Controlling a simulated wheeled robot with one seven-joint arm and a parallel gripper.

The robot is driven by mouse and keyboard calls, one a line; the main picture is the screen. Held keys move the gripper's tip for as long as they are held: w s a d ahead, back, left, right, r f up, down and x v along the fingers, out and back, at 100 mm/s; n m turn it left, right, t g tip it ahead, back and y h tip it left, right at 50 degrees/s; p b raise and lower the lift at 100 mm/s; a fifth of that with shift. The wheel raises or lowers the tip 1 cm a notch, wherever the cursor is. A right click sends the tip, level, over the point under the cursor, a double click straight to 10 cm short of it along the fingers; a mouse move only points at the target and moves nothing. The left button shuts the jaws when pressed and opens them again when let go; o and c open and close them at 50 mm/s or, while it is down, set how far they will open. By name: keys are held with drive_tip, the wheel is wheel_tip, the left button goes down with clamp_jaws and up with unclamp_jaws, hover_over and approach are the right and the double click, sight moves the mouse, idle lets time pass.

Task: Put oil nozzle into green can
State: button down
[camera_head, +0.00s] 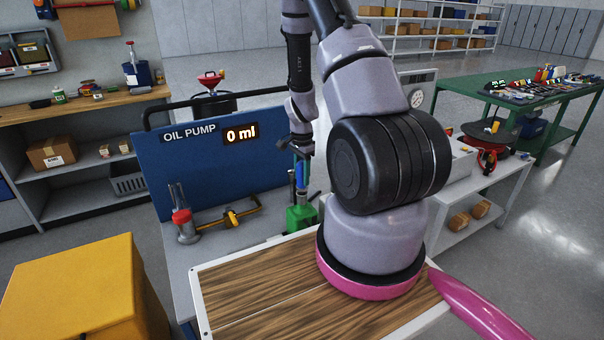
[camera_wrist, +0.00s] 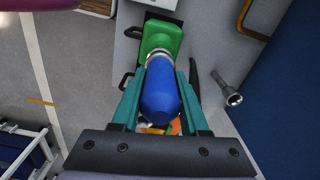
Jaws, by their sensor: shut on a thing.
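The green can (camera_head: 301,218) stands on the grey bench in front of the blue oil pump panel (camera_head: 205,165). It shows at the top of the wrist view (camera_wrist: 160,38). The oil nozzle has a blue body (camera_wrist: 160,95) with a silvery collar at its can end. In the head view the blue nozzle (camera_head: 301,176) hangs upright over the can. My gripper (camera_wrist: 162,78) is shut on the blue body, its teal fingers on both sides. The nozzle's tip is hidden, so I cannot tell whether it is inside the can's opening.
A red-topped metal oil can (camera_head: 183,225) and a yellow-and-black tool (camera_head: 231,218) are left of the green can. A wooden-topped surface (camera_head: 260,285) and a yellow box (camera_head: 85,290) lie in front. The panel reads 0 ml.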

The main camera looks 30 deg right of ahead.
drive_tip(key=shift+f, duration=0.55)
unclamp_jaws()
drive_tip(key=shift+r, duration=5.5)
drive_tip(key=shift+r, duration=0.1)
